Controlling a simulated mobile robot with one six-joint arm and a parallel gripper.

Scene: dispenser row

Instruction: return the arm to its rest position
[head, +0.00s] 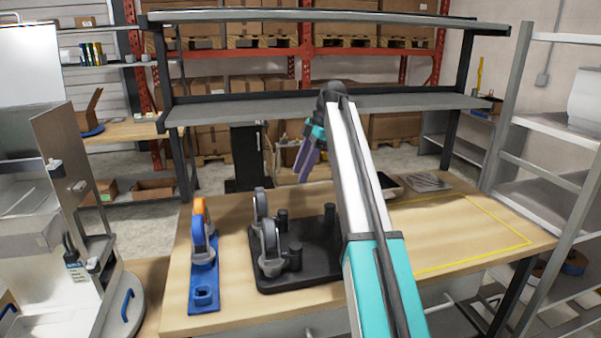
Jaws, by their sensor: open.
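My arm reaches out from the bottom right over the wooden workbench (335,311). My gripper (303,165) is at its far end, above the back part of the bench, with purple fingers pointing down. It is open, and nothing shows between the fingers. Part of the gripper is hidden behind the arm's wrist.
A yellow outlined area (480,258) lies right. A grey shelf (250,110) spans above the bench's back.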

